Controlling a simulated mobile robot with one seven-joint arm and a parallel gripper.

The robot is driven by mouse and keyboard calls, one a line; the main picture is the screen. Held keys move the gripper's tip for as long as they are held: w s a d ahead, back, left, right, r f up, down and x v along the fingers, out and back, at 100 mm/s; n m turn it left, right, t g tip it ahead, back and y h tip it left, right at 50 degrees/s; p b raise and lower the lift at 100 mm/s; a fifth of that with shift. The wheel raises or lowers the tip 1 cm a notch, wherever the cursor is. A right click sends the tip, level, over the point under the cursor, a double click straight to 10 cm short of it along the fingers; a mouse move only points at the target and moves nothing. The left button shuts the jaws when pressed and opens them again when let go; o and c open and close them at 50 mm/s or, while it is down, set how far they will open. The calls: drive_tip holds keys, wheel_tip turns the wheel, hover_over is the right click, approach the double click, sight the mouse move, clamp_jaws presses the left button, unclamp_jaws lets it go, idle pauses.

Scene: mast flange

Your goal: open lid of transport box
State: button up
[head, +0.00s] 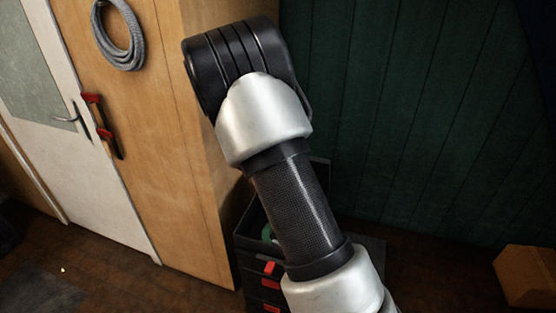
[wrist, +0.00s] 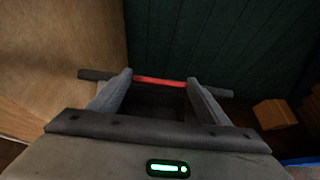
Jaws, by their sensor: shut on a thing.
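The transport box (head: 247,243) is black with red latches (head: 270,268) on its front. It stands on the floor against the wooden cabinet, largely hidden behind my arm in the head view. Its top is at least partly open there, with something green (head: 267,233) visible inside. In the wrist view, a dark bar with a red middle strip (wrist: 160,82), seemingly the lid's edge or handle, runs across between my fingers. My gripper (wrist: 160,79) is shut on this red-striped part. The fingertips are hidden in the head view, and the lid's exact angle cannot be told.
A wooden cabinet (head: 190,130) with a hanging grey coil (head: 118,35) stands left of the box. A dark green panelled wall (head: 400,110) is behind. A cardboard box (head: 525,275) sits on the floor at right, also in the wrist view (wrist: 273,114). Floor at front left is mostly clear.

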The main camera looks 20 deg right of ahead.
drive_tip(key=shift+w+d+r, duration=0.2)
drive_tip(key=shift+w+r, duration=0.05)
drive_tip(key=shift+r, duration=0.05)
drive_tip(key=o, duration=1.5)
drive_tip(key=shift+f, duration=0.1)
drive_tip(key=shift+s+a, duration=0.1)
drive_tip(key=shift+s, duration=0.05)
drive_tip(key=v, duration=1.7)
drive_tip(key=shift+s, duration=0.15)
